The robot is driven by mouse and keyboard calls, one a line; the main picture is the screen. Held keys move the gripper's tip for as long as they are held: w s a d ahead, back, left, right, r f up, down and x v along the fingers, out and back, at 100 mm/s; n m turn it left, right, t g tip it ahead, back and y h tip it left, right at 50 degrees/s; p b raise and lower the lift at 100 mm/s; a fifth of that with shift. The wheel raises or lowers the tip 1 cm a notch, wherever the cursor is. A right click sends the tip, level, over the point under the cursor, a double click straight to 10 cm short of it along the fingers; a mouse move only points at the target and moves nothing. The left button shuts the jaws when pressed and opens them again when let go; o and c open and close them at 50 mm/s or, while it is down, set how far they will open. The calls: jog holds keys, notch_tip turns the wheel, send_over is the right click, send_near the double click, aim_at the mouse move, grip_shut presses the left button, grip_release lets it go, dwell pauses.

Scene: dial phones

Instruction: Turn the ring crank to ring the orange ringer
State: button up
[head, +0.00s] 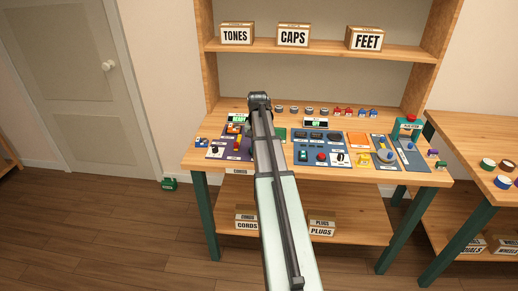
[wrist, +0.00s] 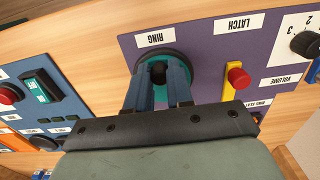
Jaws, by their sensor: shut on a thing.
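The ring crank (wrist: 158,73), a dark knob on a round teal base (wrist: 176,58), is on a purple panel (wrist: 208,70) under an upside-down RING label in the wrist view. My gripper (wrist: 158,88) has its two blue fingers on either side of the dark knob and is shut on it. The fingers partly cover the base. In the head view my arm hides the gripper and the crank. A small orange item (head: 233,129) is at the left of the workbench there; I cannot tell if it is the orange ringer.
A yellow lever with a red knob (wrist: 237,77) under LATCH is close right of my fingers. A black volume dial (wrist: 305,43) is at far right. A blue panel (wrist: 45,98) with a red button lies left. The shelf (head: 320,47) with boxes is above the workbench.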

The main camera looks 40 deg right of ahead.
jog(key=shift+w, duration=0.1)
jog(key=shift+w+a, duration=0.35)
jog(key=shift+w, duration=0.4)
jog(key=shift+w+d, duration=0.2)
jog(key=shift+w, duration=0.6)
jog(key=shift+w+d, duration=0.4)
jog(key=shift+d, duration=0.1)
jog(key=shift+o, duration=0.2)
jog(key=shift+d, duration=0.55)
jog(key=o, duration=0.6)
jog(key=shift+c, duration=0.2)
notch_tip(320, 180, up, 8)
dwell(0.5)
